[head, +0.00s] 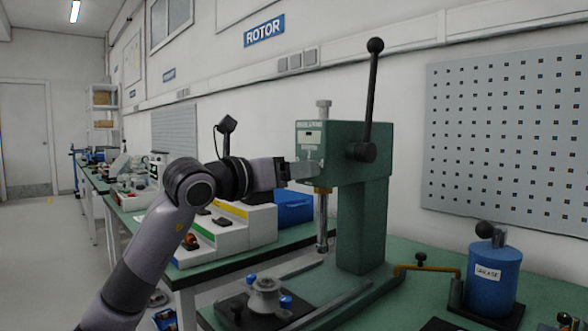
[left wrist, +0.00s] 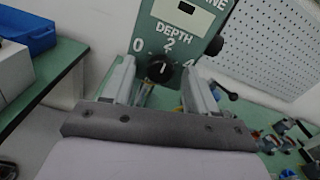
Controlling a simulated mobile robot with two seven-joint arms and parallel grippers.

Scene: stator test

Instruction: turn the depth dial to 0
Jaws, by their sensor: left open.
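The depth dial (left wrist: 159,70) is a small black round knob on the green press face, below the word DEPTH and the printed marks 0, 2 and 4. A small pale mark on it seems to face up near the 2. My left gripper (left wrist: 160,78) is open, with one finger on each side of the dial; I cannot tell whether they touch it. In the head view my left gripper (head: 304,170) is at the front of the press head (head: 345,150) and hides the dial. My right gripper is not in view.
The press has a long black lever (head: 371,95) on its right side and a spindle (head: 322,220) under its head. A stator part (head: 265,295) sits below on the bench. A blue grease pot (head: 492,280) stands right; a blue bin (head: 293,207) stands behind.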

